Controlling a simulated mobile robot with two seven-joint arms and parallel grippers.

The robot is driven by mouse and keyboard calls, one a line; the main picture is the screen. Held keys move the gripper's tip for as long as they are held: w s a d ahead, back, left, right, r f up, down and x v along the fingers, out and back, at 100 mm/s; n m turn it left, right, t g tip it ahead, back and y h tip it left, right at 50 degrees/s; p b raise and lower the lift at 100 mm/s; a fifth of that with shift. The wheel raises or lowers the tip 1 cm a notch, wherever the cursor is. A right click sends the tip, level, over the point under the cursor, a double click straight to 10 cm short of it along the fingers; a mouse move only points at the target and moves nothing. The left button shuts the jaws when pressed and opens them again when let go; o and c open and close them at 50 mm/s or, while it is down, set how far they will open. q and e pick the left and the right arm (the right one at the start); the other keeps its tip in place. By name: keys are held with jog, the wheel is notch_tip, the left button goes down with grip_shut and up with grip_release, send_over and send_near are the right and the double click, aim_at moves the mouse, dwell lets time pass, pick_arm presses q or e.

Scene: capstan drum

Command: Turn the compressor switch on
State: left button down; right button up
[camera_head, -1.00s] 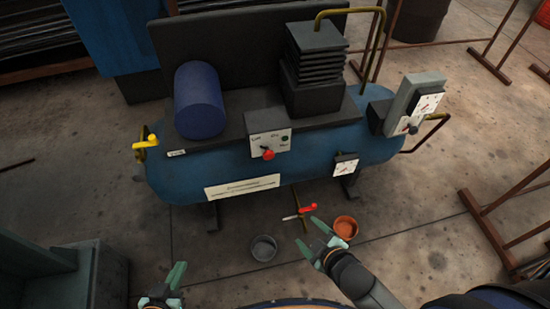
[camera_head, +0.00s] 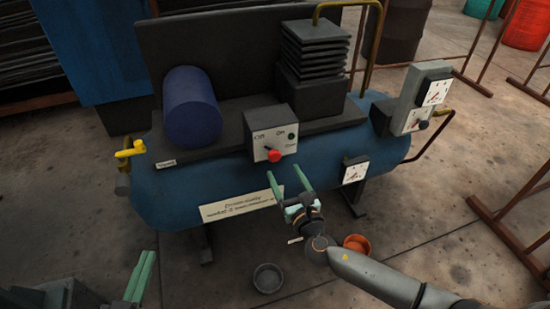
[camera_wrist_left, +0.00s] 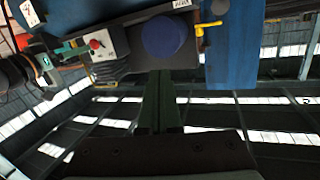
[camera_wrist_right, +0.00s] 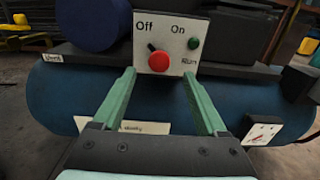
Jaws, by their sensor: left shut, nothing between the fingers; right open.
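The compressor (camera_head: 225,180) is a blue tank with a grey switch box (camera_head: 265,128) on its front. The box has a white plate marked Off and On, a red knob (camera_head: 274,156) and a green button. In the right wrist view the knob (camera_wrist_right: 158,62) has its dark pointer tilted up and left, towards Off. My right gripper (camera_head: 288,178) is open and empty below the switch box; its fingers (camera_wrist_right: 160,78) flank the knob in that view, apparently short of it. My left gripper (camera_head: 146,260) is shut and empty at the lower left, away from the switch.
A yellow valve handle (camera_head: 131,149) is on the tank's left end. Gauges (camera_head: 355,170) are at its right. A grey bowl (camera_head: 268,278) and an orange bowl (camera_head: 357,244) stand on the floor in front. Brown metal stands (camera_head: 500,225) are at the right.

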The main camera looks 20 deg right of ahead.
aim_at(276, 158)
jog(key=w+b, duration=0.1)
jog(key=w, duration=0.7)
jog(key=shift+a+b, duration=0.2)
jog(key=shift+b, duration=0.2)
jog(key=shift+w, duration=0.25)
pick_arm(q)
notch_tip(276, 158, up, 11)
jog(key=m+t+h, duration=0.2)
jog(key=t+h, duration=0.1)
jog(key=t, duration=0.1)
jog(key=shift+s+d+r+m, duration=0.2)
jog(key=shift+s+d+m, duration=0.15)
jog(key=shift+s, duration=0.1)
pick_arm(e)
jog(key=shift+c, duration=0.2)
grip_shut()
